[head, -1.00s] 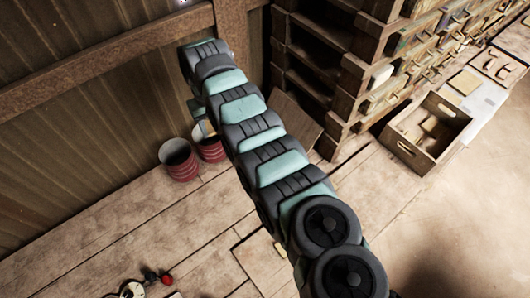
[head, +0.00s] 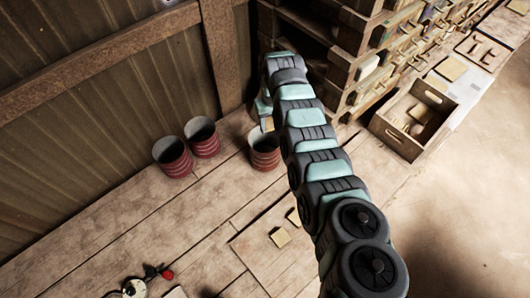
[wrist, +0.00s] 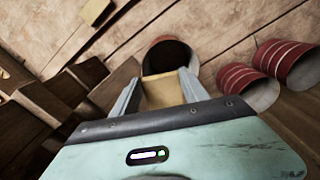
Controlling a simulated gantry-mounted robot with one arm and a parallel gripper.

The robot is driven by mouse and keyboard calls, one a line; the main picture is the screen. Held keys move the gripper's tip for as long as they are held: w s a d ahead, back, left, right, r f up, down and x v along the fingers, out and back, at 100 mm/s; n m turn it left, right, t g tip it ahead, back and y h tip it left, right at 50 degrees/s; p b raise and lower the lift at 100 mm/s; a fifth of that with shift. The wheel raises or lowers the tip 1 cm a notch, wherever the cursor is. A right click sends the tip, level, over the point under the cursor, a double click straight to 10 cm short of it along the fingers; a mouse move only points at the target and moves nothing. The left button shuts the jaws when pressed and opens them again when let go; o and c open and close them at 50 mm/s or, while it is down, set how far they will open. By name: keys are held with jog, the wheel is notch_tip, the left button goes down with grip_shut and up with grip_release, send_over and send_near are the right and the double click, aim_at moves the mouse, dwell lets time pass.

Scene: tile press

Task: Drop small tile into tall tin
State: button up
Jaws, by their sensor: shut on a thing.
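My gripper (wrist: 160,98) is shut on a small tan tile (wrist: 163,90), held between its two grey fingers. In the head view the arm hides most of the gripper; a bit of the tile (head: 268,124) shows just above a red ribbed tin (head: 264,158). In the wrist view this tin's dark opening (wrist: 169,54) lies just beyond the tile, which covers part of it. Two similar red tins stand to the left in the head view, one nearer (head: 174,162) and one farther (head: 204,144). I cannot tell which tin is tallest.
A wooden crate (head: 385,133) with tiles inside stands at right, beside wooden shelving (head: 345,85). Loose tiles (head: 280,237) lie on the bench near the arm. A red-knobbed device (head: 150,278) is at the front left. The plank wall (head: 90,110) is behind the tins.

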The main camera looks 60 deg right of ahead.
jog(key=shift+f+b, duration=0.8)
jog(key=shift+f, duration=0.65)
jog(key=shift+r, duration=0.1)
jog(key=o, duration=1.5)
jog(key=shift+r, duration=0.75)
notch_tip(320, 180, up, 8)
jog(key=shift+r+b, duration=0.1)
jog(key=shift+b, duration=0.9)
jog(key=shift+r, duration=0.55)
